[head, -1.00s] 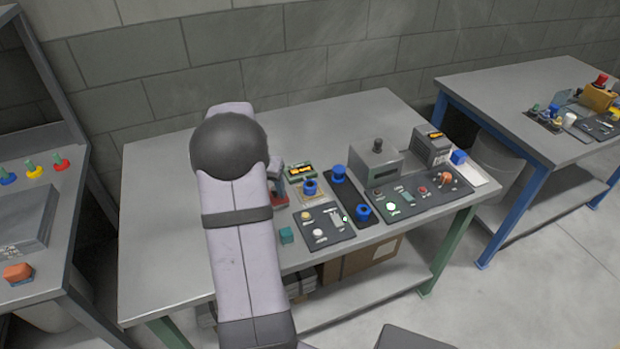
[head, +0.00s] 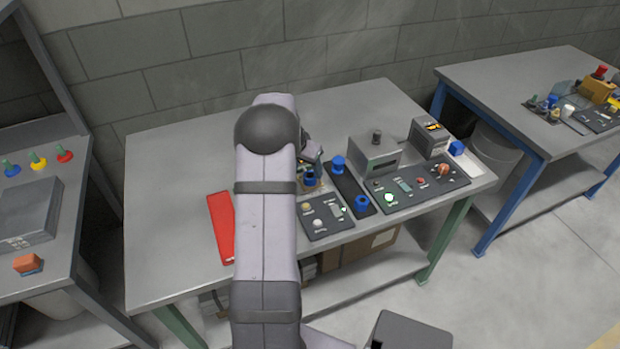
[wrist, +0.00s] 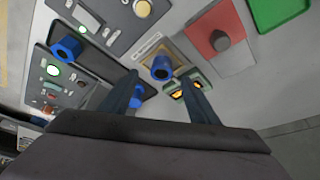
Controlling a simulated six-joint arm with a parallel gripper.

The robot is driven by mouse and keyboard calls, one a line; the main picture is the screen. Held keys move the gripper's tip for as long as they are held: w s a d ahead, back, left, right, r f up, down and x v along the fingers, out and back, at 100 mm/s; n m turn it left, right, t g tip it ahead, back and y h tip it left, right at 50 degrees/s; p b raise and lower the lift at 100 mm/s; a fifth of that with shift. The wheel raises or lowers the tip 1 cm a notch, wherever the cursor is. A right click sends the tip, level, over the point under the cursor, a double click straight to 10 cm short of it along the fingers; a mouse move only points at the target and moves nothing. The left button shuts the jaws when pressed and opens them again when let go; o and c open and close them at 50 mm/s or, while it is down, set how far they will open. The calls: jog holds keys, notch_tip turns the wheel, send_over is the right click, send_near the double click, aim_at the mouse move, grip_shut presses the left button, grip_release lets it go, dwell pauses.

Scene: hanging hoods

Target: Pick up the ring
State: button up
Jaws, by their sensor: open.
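Several blue hollow cylinders that look like rings stand on the middle table; I cannot tell which one the task means. One blue ring (wrist: 160,68) stands on a small beige plate. In the wrist view it lies between and just beyond my open fingertips (wrist: 160,80), which appear not to touch it. In the head view this ring (head: 310,178) is close below my gripper (head: 313,153), which my arm partly hides. Two other blue rings stand on a dark strip, one at the back (head: 338,165) and one at the front (head: 362,203).
A dark button panel (head: 327,222) and a larger control panel (head: 418,186) flank the strip. A grey box with a knob (head: 375,155) stands behind. The wrist view shows a red plate with a grey knob (wrist: 213,25) and a green tray (wrist: 278,12).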

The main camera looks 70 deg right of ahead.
aim_at(309, 172)
jog(key=shift+p+x, duration=1.15)
jog(key=shift+x, duration=1.4)
jog(key=shift+w+d, duration=0.15)
jog(key=shift+r, duration=0.1)
jog(key=c, duration=1.2)
jog(key=shift+c, duration=0.2)
jog(key=shift+r, duration=0.15)
